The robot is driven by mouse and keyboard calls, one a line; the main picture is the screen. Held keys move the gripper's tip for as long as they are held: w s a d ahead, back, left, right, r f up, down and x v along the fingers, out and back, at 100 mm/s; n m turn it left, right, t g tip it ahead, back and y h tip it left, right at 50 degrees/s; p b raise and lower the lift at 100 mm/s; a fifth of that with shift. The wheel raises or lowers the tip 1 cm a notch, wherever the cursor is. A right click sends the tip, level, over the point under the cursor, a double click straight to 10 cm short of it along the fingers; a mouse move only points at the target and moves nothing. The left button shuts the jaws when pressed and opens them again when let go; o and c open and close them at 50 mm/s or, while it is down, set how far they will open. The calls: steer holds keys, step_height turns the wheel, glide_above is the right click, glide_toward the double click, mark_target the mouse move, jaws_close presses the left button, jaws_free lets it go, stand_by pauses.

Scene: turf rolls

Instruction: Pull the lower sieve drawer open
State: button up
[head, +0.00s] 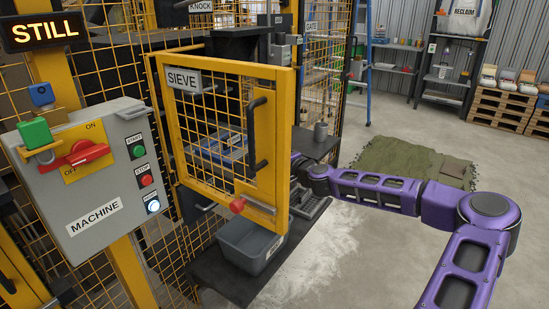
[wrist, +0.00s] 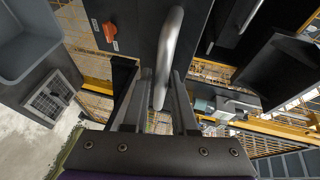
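In the wrist view a dark drawer front (wrist: 140,32) carries a curved metal handle (wrist: 172,45). My gripper (wrist: 163,95) has its two fingers on either side of the lower end of this handle, with a gap showing; it looks open, and I cannot tell whether either finger touches the bar. A second dark front with a bar handle (wrist: 249,14) shows at the upper right. I cannot tell from this view which front is the lower drawer. In the head view my arm reaches behind the yellow SIEVE gate (head: 278,130), which hides the gripper and drawers.
An orange knob (wrist: 110,31) sits on the dark front beside the handle. A grey bin (head: 250,246) stands below the gate. The machine panel (head: 92,185) is at left, under a sign reading STILL (head: 45,32).

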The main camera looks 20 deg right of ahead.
steer(key=shift+o, duration=1.2)
steer(key=p+v, duration=0.1)
steer(key=v, duration=1.6)
steer(key=shift+s, duration=0.2)
steer(key=shift+r, duration=0.15)
